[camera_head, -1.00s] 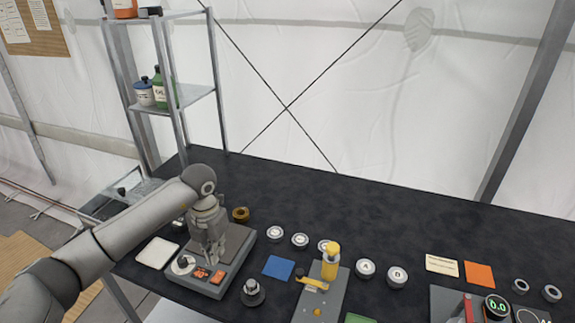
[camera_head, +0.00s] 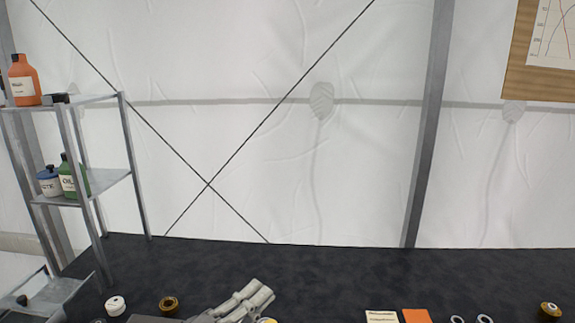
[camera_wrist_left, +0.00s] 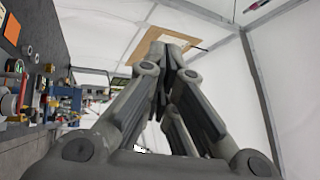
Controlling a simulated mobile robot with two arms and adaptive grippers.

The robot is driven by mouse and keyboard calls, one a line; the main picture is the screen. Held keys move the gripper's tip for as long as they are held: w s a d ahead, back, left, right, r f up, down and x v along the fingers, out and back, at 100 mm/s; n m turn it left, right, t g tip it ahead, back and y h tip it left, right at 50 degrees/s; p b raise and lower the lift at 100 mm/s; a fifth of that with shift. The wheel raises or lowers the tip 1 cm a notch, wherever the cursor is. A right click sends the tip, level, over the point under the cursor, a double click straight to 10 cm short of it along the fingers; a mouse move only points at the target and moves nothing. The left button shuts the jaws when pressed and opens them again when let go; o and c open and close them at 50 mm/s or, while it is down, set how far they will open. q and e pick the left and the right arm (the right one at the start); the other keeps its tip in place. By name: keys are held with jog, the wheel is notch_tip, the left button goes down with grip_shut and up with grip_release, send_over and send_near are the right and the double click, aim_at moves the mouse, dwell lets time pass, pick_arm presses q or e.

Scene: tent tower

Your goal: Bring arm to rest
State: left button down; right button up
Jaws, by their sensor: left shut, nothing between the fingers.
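My left gripper (camera_head: 262,291) shows at the bottom edge of the head view, its fingers over the dark table (camera_head: 330,272) and pointing up and to the right. Its arm is out of that picture. In the left wrist view the fingers (camera_wrist_left: 167,62) come together at their tips, shut and empty. Behind them are the white tent wall and a brown board (camera_wrist_left: 172,42). My right gripper is not in view.
A metal shelf (camera_head: 106,182) with an orange bottle (camera_head: 23,82), a green bottle (camera_head: 68,178) and a blue-lidded jar (camera_head: 49,183) stands at left. An orange card (camera_head: 417,316) and several small round parts lie along the table's visible front. The table's back strip is clear.

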pick_arm(q)
jog(key=s+a+f+n+y, duration=0.3)
jog(key=a+f+n+y, duration=0.45)
jog(key=n, duration=0.25)
jog(key=s+a+f+n+y, duration=0.2)
jog(key=a+f+n+y, duration=0.4)
jog(key=a+n+y, duration=0.3)
jog(key=s+d+f+n+g+h, duration=0.1)
jog(key=s+f+g, duration=0.3)
jog(key=s, duration=0.3)
jog(key=s+f+n+g, duration=0.2)
jog(key=s+f+g, duration=0.25)
jog(key=s, duration=0.35)
jog(key=s+d+f+n+g+h, duration=0.1)
jog(key=s+f+g, duration=0.2)
jog(key=s+f, duration=0.3)
notch_tip(320, 180, down, 28)
jog(key=s+g+b, duration=0.2)
jog(key=b, duration=0.1)
pick_arm(e)
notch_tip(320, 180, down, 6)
jog(key=b, duration=0.3)
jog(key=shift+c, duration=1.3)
pick_arm(q)
jog(key=s+a+f, duration=0.3)
jog(key=s+f, duration=1.4)
jog(key=f, duration=0.1)
jog(key=shift+f+g, duration=0.35)
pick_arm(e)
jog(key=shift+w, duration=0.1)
